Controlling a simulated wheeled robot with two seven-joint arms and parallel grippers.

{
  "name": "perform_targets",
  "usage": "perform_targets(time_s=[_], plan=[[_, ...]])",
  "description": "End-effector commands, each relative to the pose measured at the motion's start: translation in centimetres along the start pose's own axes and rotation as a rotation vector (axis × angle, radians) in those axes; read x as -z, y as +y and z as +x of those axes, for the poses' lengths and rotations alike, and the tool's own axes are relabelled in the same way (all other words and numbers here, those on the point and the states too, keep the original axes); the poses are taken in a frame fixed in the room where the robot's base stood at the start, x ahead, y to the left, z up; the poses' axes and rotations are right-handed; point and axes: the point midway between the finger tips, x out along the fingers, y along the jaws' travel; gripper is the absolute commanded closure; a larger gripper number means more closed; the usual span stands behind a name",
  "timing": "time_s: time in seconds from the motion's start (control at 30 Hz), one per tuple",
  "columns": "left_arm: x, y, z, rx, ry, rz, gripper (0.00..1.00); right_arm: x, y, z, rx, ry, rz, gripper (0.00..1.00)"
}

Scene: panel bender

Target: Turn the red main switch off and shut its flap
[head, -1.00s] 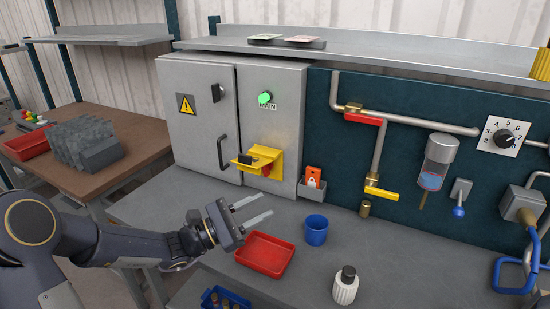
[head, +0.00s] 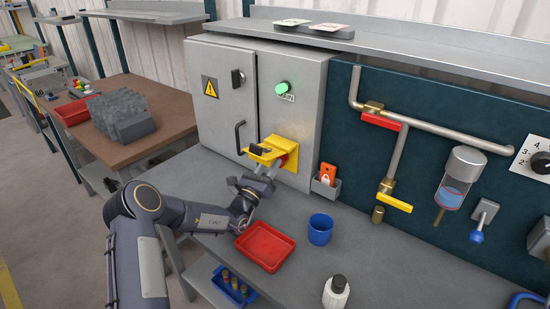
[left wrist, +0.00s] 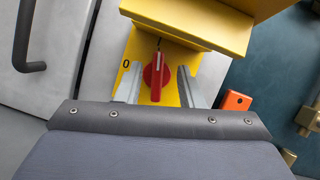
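The red main switch (left wrist: 156,76) sits on a yellow plate (left wrist: 120,65) in the left wrist view. In the head view the gripper (head: 264,172) is just below the flap. My right gripper is out of view.
A green lamp (head: 282,88) glows above the flap. A black door handle (head: 239,138) is to the left. An orange padlock tag (head: 327,173) sits in a grey holder at the right. A red tray (head: 265,246) and blue cup (head: 320,229) stand on the bench below.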

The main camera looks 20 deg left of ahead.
Motion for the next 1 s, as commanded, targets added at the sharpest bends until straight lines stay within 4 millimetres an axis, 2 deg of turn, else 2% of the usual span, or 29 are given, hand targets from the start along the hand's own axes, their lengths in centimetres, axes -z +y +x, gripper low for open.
perform_targets(time_s=[0.03, 0.2, 0.57, 0.83, 1.0], plan=[[0.2, 0.0, 0.8, 0.001, -0.001, 0.001, 0.65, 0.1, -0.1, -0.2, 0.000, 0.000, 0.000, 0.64], [0.5, 0.1, 2.6, 0.001, 0.000, 0.001, 0.65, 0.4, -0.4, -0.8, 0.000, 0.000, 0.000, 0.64], [0.8, 0.2, 3.1, 0.001, 0.002, 0.001, 0.65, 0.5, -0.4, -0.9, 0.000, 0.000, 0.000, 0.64], [0.8, 0.2, 3.1, 0.001, 0.001, 0.001, 0.98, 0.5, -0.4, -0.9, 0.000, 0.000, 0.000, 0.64], [0.8, 0.2, 3.0, -0.003, 0.001, -0.008, 1.00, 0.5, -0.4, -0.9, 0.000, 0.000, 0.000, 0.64]])
